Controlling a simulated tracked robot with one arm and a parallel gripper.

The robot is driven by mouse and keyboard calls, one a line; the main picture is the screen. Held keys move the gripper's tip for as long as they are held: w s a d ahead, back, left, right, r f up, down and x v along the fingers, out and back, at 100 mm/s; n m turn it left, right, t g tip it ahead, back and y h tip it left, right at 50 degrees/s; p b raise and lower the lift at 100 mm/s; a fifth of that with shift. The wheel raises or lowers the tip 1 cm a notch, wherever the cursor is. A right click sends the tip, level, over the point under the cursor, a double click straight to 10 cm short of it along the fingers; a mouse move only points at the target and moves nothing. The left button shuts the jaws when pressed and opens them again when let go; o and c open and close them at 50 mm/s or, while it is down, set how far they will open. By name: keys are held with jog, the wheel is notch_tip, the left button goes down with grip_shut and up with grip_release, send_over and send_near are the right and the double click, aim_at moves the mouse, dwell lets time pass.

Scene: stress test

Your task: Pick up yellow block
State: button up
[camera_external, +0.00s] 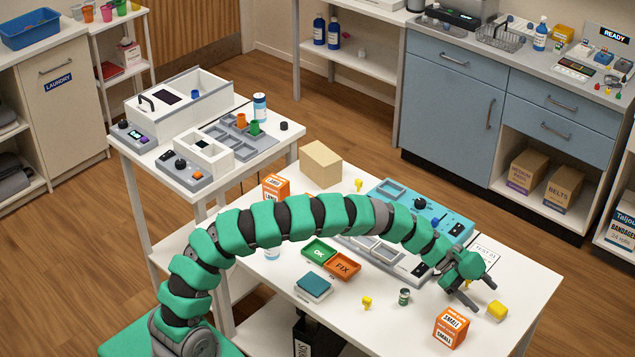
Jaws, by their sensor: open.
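A small yellow block (497,311) lies on the white table at the right, near its right edge. My gripper (479,293) is at the end of the green arm, just up and left of the block in the picture. Its dark fingers are spread apart with nothing visible between them. The block looks apart from the fingers, but the exact height of the fingertips above the table is hard to tell.
An orange SMALL box (450,327) stands left of the block, with a small dark green can (404,296) farther left. A teal test panel (425,205) lies behind the arm. Green OK (319,251) and orange FIX (343,266) trays sit mid-table. Table right of the block is clear.

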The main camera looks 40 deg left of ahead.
aim_at(491, 304)
jog(key=shift+b+x, duration=0.85)
jog(key=shift+x, duration=1.75)
jog(key=shift+d+r, duration=0.1)
jog(key=c, duration=1.2)
